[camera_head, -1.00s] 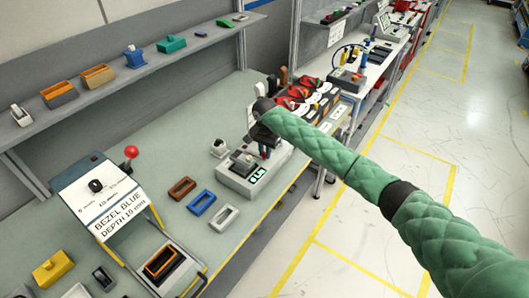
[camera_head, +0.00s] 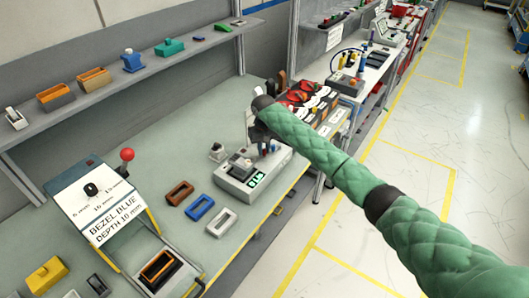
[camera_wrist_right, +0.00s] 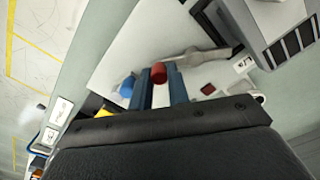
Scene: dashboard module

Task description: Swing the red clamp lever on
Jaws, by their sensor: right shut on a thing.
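A light grey fixture (camera_head: 238,182) with a green-lit display stands at the right end of the green bench. My right gripper (camera_head: 262,147) is over its back part, pointing down. In the right wrist view, the gripper (camera_wrist_right: 160,92) is shut on the red clamp lever, whose round red end (camera_wrist_right: 159,72) shows between the two blue-grey fingers. The lever's lower part and pivot are hidden, so I cannot tell its exact angle. My left gripper is not in view.
Brown, blue and white bezel frames (camera_head: 200,207) lie left of the fixture. A sign stand (camera_head: 98,205) with a separate red ball knob (camera_head: 127,154) is farther left. Trays of red parts (camera_head: 310,93) are behind my right arm. A shelf (camera_head: 120,78) runs along the wall.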

